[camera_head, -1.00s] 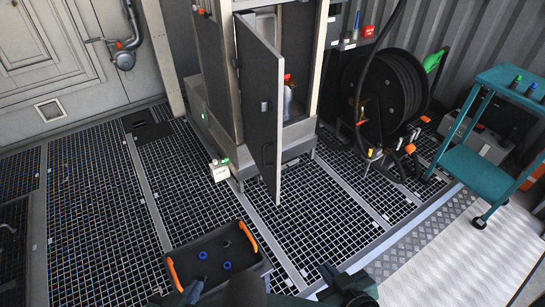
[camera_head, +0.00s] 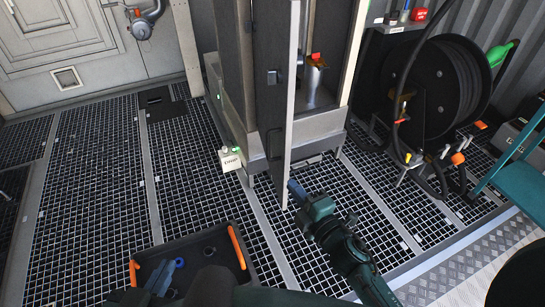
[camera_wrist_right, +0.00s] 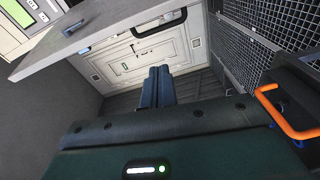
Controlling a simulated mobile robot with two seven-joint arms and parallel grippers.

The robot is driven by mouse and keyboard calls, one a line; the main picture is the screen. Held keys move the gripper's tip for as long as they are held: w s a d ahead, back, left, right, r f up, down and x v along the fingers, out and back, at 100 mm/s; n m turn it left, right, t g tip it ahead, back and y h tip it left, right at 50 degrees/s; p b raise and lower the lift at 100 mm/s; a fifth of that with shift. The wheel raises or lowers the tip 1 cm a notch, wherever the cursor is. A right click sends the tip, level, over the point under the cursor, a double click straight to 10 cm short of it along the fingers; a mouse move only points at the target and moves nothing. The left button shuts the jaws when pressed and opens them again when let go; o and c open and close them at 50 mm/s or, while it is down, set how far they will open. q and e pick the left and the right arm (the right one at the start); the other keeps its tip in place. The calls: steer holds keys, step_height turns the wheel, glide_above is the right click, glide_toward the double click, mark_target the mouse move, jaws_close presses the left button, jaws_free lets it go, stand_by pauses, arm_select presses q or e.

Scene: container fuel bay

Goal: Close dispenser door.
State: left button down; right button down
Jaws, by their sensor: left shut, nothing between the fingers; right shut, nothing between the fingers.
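The dispenser door (camera_head: 268,90) is a tall dark grey panel with a pale free edge. It stands swung open, seen at a steep angle, with the cabinet interior showing to its right. My right gripper (camera_head: 293,186) is shut and empty, its tips beside the lower end of the door's free edge; I cannot tell whether they touch. In the right wrist view its closed fingers (camera_wrist_right: 157,86) point away, and a grey panel, apparently the door (camera_wrist_right: 75,45), lies up and left. My left gripper (camera_head: 167,272) is shut and empty over the black tray.
A small labelled box (camera_head: 231,159) is by the cabinet's base. A hose reel (camera_head: 440,90) and teal cart (camera_head: 515,185) stand to the right.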

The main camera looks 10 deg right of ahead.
mark_target(285, 158)
steer(key=w+a+n+b, duration=0.15)
steer(key=w+a, duration=0.25)
steer(key=w, duration=0.7)
steer(key=shift+w+d+f+y, duration=0.1)
steer(key=shift+d+f+y, duration=0.1)
steer(key=shift+d, duration=0.75)
steer(key=shift+w+d+f+y, duration=0.1)
steer(key=shift+d+y, duration=0.1)
steer(key=shift+d, duration=0.75)
